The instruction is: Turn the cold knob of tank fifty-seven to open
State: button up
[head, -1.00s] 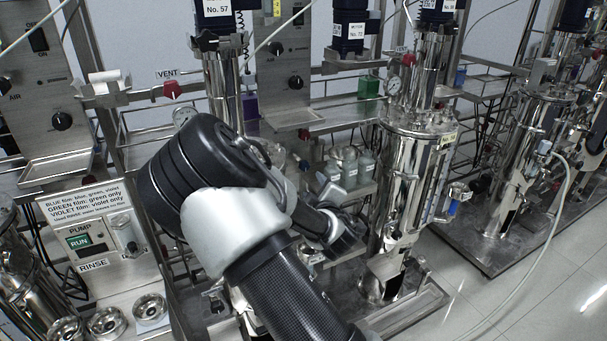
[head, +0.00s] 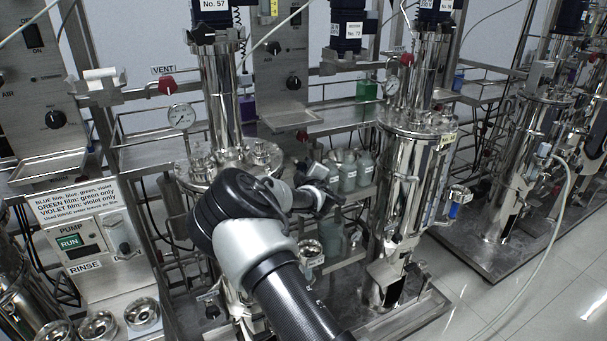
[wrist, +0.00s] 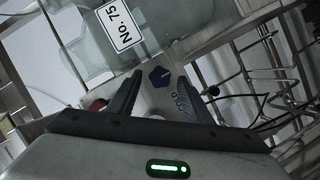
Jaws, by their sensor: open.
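In the wrist view a dark blue knob (wrist: 160,76) with a pale pointer line sits on a light panel, with the word COLD beside it. A plate (wrist: 121,25) there appears to read No. 75. My gripper (wrist: 158,80) is open, one finger on each side of the knob; I cannot tell whether they touch it. A red part (wrist: 97,104) is mostly hidden behind the left finger. In the head view the tank under the No. 57 motor (head: 212,8) has a steel column (head: 220,95). My gripper (head: 322,196) is right of that tank, the knob hidden from this view.
The neighbouring steel tank, No. 72 or similar (head: 410,170), stands close to the right of my gripper. Grey-green bottles (head: 347,176) stand behind it. A pump box (head: 85,240) is at left. Thin pipes and rods (wrist: 265,80) show at right in the wrist view.

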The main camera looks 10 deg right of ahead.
jog(key=shift+w, duration=0.3)
jog(key=c, duration=1.1)
